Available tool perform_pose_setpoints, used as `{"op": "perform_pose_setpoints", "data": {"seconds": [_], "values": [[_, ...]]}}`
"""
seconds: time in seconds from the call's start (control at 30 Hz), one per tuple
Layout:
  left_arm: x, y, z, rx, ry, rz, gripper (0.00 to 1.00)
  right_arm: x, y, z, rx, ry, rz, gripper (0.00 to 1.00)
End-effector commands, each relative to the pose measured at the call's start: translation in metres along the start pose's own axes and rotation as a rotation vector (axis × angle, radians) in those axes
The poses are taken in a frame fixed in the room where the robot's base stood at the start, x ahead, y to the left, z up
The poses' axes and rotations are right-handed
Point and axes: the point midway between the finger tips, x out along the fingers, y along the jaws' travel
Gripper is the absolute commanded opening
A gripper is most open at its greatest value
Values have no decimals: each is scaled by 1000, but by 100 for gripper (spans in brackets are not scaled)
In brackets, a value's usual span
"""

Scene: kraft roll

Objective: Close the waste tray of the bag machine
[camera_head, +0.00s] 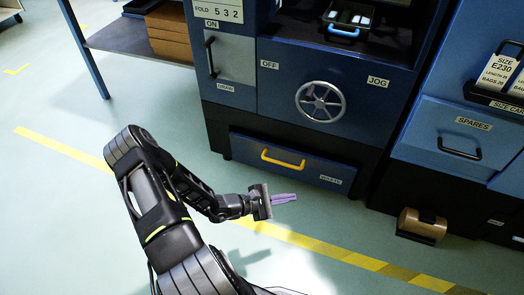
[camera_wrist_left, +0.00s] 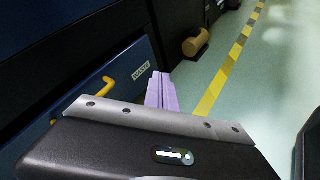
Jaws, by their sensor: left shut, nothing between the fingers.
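The waste tray (camera_head: 240,147) is a blue drawer with a yellow handle (camera_head: 283,158) and a "WASTE" label, low in the front of the bag machine (camera_head: 275,85). It appears to stand out a little from the dark base; how far is hard to tell. In the left wrist view the tray's handle (camera_wrist_left: 110,92) shows at left. My left gripper (camera_head: 296,197) is shut and empty, its purple fingers in front of and below the tray front, apart from the handle. Its fingers also show in the left wrist view (camera_wrist_left: 162,90). My right gripper is not in view.
A kraft roll (camera_head: 422,226) lies low at the right by the spares cabinet (camera_head: 460,140). A handwheel (camera_head: 320,101) sits above the tray. A table (camera_head: 125,38) with cardboard stands at upper left. The floor ahead is clear, with a yellow line (camera_head: 330,250).

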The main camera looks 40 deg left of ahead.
Motion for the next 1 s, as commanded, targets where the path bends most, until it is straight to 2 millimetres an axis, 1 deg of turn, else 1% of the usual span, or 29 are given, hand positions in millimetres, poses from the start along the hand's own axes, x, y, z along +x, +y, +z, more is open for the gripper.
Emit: {"op": "perform_pose_setpoints", "data": {"seconds": [0.03, 0.1, 0.17, 0.2, 0.3, 0.4, 0.47, 0.53, 0.83, 1.0], "values": [[-4, 17, -12, -127, 35, 101, 0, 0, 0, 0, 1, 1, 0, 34], [-14, 44, -33, -296, 86, 253, 0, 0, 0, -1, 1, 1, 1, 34], [-25, 64, -51, -417, 125, 378, 0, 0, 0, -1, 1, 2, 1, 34], [-34, 76, -63, -486, 148, 456, 0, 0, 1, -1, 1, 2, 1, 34], [-56, 99, -86, -611, 189, 621, 0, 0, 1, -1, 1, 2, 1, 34], [-72, 113, -100, -683, 204, 731, 0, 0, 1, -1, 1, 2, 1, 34], [-78, 119, -103, -706, 202, 772, 0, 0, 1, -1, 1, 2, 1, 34], [-79, 122, -101, -717, 184, 785, 0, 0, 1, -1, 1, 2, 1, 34], [-78, 121, -101, -717, 184, 780, 0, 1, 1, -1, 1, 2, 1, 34], [-71, 125, -106, -716, 183, 778, 0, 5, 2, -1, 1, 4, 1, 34]]}}
